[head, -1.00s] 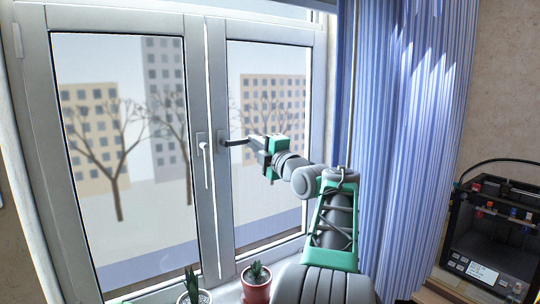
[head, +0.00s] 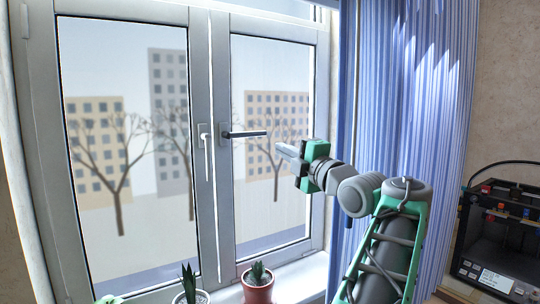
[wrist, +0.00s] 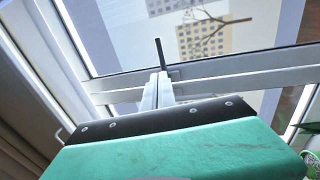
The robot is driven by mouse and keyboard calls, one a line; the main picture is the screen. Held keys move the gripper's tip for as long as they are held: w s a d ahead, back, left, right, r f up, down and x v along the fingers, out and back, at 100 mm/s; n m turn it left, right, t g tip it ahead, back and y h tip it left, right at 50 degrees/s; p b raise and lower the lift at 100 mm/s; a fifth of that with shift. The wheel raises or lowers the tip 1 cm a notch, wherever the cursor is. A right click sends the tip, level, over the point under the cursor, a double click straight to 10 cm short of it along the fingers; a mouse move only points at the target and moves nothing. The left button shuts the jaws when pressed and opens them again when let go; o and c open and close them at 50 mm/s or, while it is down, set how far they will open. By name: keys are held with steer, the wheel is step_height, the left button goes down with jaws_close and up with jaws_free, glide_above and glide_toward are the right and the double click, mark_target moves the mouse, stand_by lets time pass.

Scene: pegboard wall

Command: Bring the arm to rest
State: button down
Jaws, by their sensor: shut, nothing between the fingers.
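My gripper (head: 284,150) is shut and empty in the head view. It points left toward the window and is apart from the dark window handle (head: 245,134), to the right of and slightly below its free end. That handle lies level, pointing right. In the wrist view my gripper's closed fingers (wrist: 158,80) show at the middle, with the dark handle (wrist: 160,52) beyond their tips. My green and grey arm rises from the lower right of the head view.
A white handle (head: 203,140) on the left sash hangs down. A potted plant (head: 257,284) in a reddish pot and another plant (head: 188,288) stand on the sill. A blue curtain (head: 400,90) hangs behind my arm. A black 3D printer (head: 500,235) stands at the right.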

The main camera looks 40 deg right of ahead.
steer(key=w+a+f+m+g+y, duration=0.25)
steer(key=w+a+f+m, duration=0.2)
steer(key=a+f, duration=0.6)
steer(key=w+a+f+m+g+y, duration=0.1)
steer(key=w+a+f+m+g, duration=0.4)
steer(key=a+f, duration=0.55)
steer(key=s+a+f+m+g+p, duration=0.1)
steer(key=s+a+f+m+g, duration=0.1)
steer(key=s+a+f, duration=0.4)
steer(key=s+a+f+m+g+p, duration=0.1)
steer(key=a+f+g, duration=0.2)
steer(key=a+f, duration=0.5)
steer(key=s+a+f+m+g, duration=0.3)
steer(key=s+a+f+g, duration=0.1)
steer(key=s+f, duration=0.6)
steer(key=shift+s, duration=0.85)
steer(key=c, duration=2.1)
jaws_free()
steer(key=shift+w, duration=0.1)
